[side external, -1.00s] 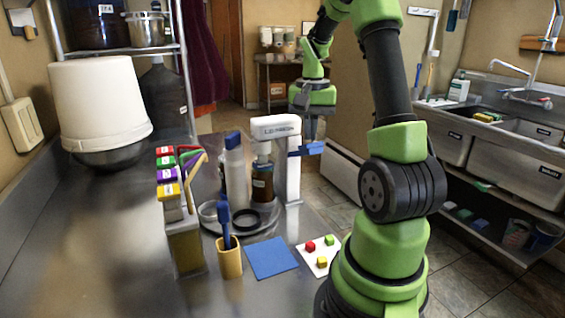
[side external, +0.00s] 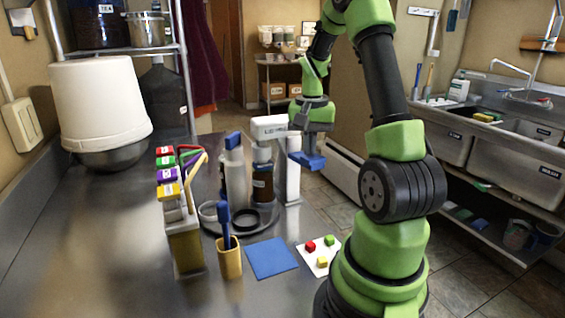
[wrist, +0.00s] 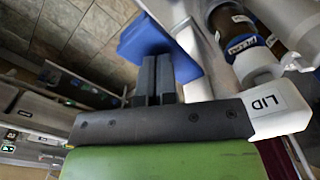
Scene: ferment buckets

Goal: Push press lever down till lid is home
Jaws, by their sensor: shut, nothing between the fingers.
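The white lid press (side external: 293,182) stands on the metal counter, its head labelled in the wrist view (wrist: 280,105). Its blue lever (side external: 307,161) sticks out to the right and tilts downward. My gripper (side external: 309,148) is shut and empty, pointing down at the lever. In the wrist view its fingers (wrist: 155,58) overlap the blue lever (wrist: 144,36); they look to be at its top, but contact is not clear. A dark brown bottle (side external: 262,186) stands under the press head. Its white top is close beneath the head, and the lid's seating is hidden.
A blue mat (side external: 271,258), a white card (side external: 318,259) with coloured cubes and a tan cup (side external: 229,262) lie nearer. The floor is open right of the lever.

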